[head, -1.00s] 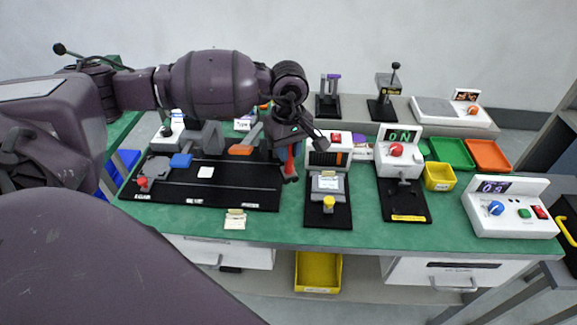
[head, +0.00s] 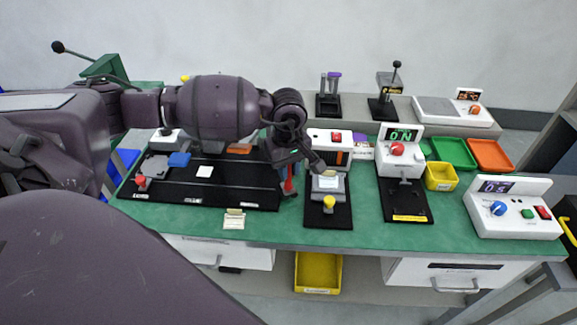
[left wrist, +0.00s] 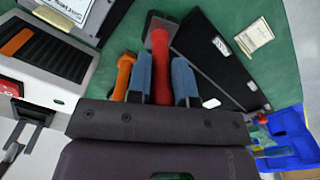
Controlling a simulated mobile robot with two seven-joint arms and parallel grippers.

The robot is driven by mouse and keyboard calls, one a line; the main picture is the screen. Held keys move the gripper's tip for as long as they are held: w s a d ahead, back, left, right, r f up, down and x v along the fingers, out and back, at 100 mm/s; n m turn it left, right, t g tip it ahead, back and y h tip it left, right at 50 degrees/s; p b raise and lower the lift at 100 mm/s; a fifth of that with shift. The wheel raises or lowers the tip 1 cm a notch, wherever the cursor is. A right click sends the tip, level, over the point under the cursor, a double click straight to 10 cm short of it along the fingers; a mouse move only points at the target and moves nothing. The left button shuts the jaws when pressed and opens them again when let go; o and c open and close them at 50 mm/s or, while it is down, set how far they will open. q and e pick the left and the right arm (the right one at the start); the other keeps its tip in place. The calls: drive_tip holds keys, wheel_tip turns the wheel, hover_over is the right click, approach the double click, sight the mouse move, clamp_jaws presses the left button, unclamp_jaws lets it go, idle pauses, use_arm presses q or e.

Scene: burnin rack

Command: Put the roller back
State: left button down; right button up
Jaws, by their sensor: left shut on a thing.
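My left gripper (left wrist: 160,92) has two blue-padded fingers closed on the red handle of a tool, which looks like the roller (left wrist: 160,50). The roller's grey head points away from the gripper, toward the green bench top. An orange handle (left wrist: 123,75) shows just outside the left finger; I cannot tell what it belongs to. In the head view my left gripper (head: 288,166) hangs over the right end of the long black board, with the red handle (head: 289,186) below it. The roller's head is hard to make out there. My right gripper is not in view.
The black board (head: 235,195) lies left of the gripper. A small press-like fixture (head: 330,212) on a black base stands close to its right, before a white box with an orange-striped front. A yellow bin (head: 439,176) and control boxes stand farther right.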

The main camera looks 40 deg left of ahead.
use_arm(q)
drive_tip(key=shift+f, duration=0.25)
drive_tip(key=c, duration=1)
unclamp_jaws()
drive_tip(key=shift+r, duration=0.15)
wheel_tip(320, 180, up, 13)
drive_tip(key=shift+p, duration=0.5)
drive_tip(key=shift+s, duration=0.1)
